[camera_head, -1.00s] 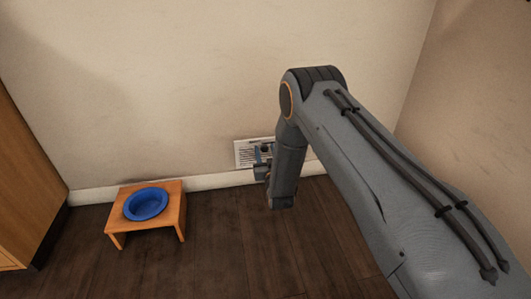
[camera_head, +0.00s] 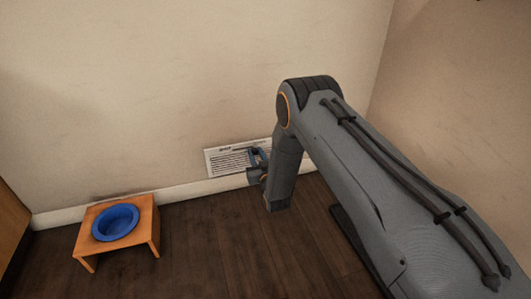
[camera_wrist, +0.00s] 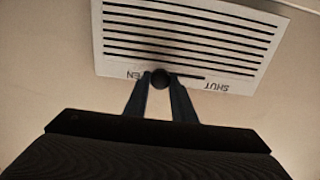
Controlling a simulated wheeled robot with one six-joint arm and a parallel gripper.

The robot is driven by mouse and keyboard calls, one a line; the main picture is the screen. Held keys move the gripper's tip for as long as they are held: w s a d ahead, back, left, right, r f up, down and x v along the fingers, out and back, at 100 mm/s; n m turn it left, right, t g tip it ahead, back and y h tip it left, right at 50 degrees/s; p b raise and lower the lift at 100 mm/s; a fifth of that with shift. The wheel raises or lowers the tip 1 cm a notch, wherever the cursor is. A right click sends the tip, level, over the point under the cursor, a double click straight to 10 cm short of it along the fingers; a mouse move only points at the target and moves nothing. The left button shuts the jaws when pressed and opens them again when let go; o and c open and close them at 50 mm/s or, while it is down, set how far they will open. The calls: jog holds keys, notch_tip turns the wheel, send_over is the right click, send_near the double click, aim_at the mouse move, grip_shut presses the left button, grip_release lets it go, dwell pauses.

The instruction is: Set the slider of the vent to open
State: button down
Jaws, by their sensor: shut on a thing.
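The white louvered vent (camera_head: 226,163) is low on the wall, and it fills the top of the wrist view (camera_wrist: 190,35), upside down. Its dark round slider knob (camera_wrist: 160,78) sits between my two fingertips, and my gripper (camera_wrist: 161,82) is shut on it. The knob is at the left end of the slot in the wrist view, beside the partly covered OPEN label (camera_wrist: 128,75). The SHUT label (camera_wrist: 215,86) is beyond the slot's other end. In the head view my gripper (camera_head: 257,157) is at the vent's right part, and the knob cannot be made out.
A small orange wooden stand (camera_head: 90,244) with a blue bowl (camera_head: 115,222) is on the floor at the left. A white baseboard (camera_head: 185,191) runs under the vent. A wooden cabinet (camera_head: 10,228) is at the left edge. The floor between stand and arm is clear.

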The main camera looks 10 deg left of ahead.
jog(key=shift+d+f, duration=0.1)
jog(key=shift+d, duration=0.1)
jog(key=c, duration=1.5)
grip_release()
jog(key=shift+w+d, duration=0.15)
jog(key=shift+o, duration=0.2)
jog(key=shift+s+p, duration=0.3)
jog(key=shift+s, duration=0.15)
jog(key=p+v, duration=0.3)
jog(key=v, duration=0.4)
jog(key=shift+d, duration=0.1)
